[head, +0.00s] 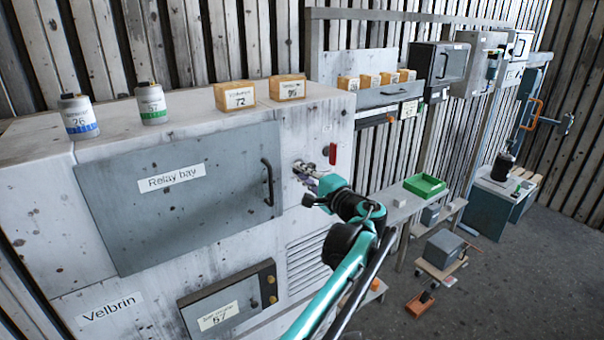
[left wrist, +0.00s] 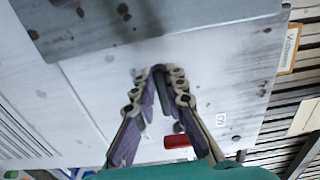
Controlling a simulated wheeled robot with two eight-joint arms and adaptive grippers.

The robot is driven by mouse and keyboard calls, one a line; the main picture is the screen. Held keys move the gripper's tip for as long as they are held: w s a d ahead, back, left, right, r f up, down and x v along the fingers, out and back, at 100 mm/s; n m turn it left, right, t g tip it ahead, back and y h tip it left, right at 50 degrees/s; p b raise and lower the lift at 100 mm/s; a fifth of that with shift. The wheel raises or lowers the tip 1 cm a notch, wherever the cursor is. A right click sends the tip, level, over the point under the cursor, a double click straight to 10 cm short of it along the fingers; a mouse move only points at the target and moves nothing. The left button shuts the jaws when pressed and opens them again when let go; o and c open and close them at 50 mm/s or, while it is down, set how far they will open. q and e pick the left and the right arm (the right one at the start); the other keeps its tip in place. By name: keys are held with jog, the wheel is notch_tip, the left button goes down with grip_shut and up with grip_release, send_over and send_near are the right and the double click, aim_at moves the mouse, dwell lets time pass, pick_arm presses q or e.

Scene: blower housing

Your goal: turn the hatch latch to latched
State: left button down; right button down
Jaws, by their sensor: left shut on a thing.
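The hatch is a grey door (head: 185,195) labelled "Relay bay" on the white housing, closed, with a dark bar handle (head: 267,182) near its right edge. My left gripper (head: 308,172) is at the housing front, right of this door. In the left wrist view its fingers (left wrist: 160,72) are shut on a dark narrow piece (left wrist: 164,98), which looks like the latch; the fingers hide much of it. In the head view the gripper covers it, so its angle is hard to tell. My right gripper is not in view.
A red piece (head: 332,153) sticks out just right of the gripper and shows in the left wrist view (left wrist: 177,141). Two canisters (head: 152,103) and two small boxes (head: 288,88) stand on the housing. A bench with a green tray (head: 425,186) is at right.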

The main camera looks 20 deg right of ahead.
pick_arm(q)
jog(key=shift+f, duration=0.2)
jog(key=c, duration=1.9)
grip_release()
jog(key=o, duration=0.3)
jog(key=shift+s+r, duration=0.15)
jog(key=shift+o, duration=0.2)
jog(key=v, duration=1.2)
